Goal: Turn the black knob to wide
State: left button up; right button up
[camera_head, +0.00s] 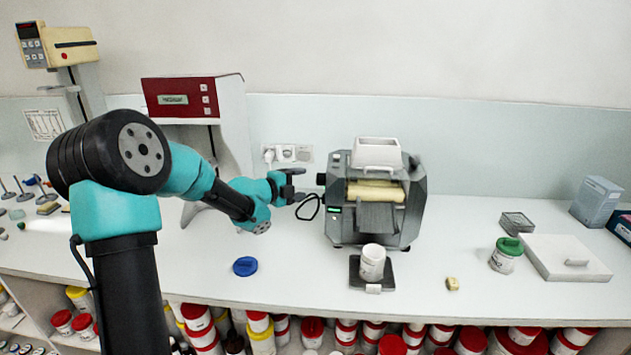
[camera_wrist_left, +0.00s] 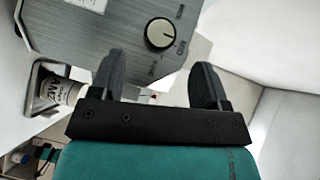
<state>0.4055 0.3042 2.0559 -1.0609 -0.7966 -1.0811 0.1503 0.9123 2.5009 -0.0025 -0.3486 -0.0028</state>
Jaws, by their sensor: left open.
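The cream mill (camera_head: 378,190) is a grey machine with a white hopper and pale rollers, standing on the white counter. Its black knob (camera_head: 320,179) sticks out of its left side. In the left wrist view the knob (camera_wrist_left: 160,33) has a pale face with a dark mark pointing roughly right; small labels surround it, too blurred to read surely. My left gripper (camera_head: 296,187) is just left of the knob, open and empty. In the left wrist view its fingers (camera_wrist_left: 158,80) are apart, with the knob beyond them and no contact visible. My right gripper is not in view.
A white jar (camera_head: 372,262) stands on a dark plate (camera_head: 388,283) before the mill. A blue lid (camera_head: 245,266) lies front left. A red-topped machine (camera_head: 195,97) stands behind my left arm. A green-lidded jar (camera_head: 506,255) and white board (camera_head: 552,257) are at right.

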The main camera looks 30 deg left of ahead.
aim_at(321, 179)
pick_arm(q)
jog(key=r+x, duration=0.1)
jog(key=x, duration=0.5)
jog(key=shift+w+f, duration=0.2)
jog(key=shift+f, duration=0.3)
jog(key=shift+d, duration=0.1)
jog(key=shift+c, duration=0.4)
jog(key=c, duration=0.8)
jog(key=shift+c, duration=0.2)
jog(key=shift+n+g, duration=0.4)
jog(key=shift+g, duration=0.1)
jog(key=shift+w+r+n+g+h, duration=0.15)
jog(key=shift+n+g+h, duration=0.15)
jog(key=shift+n+g, duration=1.25)
jog(key=shift+w+r+n+g+h, duration=0.25)
jog(key=shift+n+g, duration=0.7)
jog(key=shift+g, duration=1.2)
jog(key=shift+s+f, duration=0.1)
jog(key=shift+s, duration=0.05)
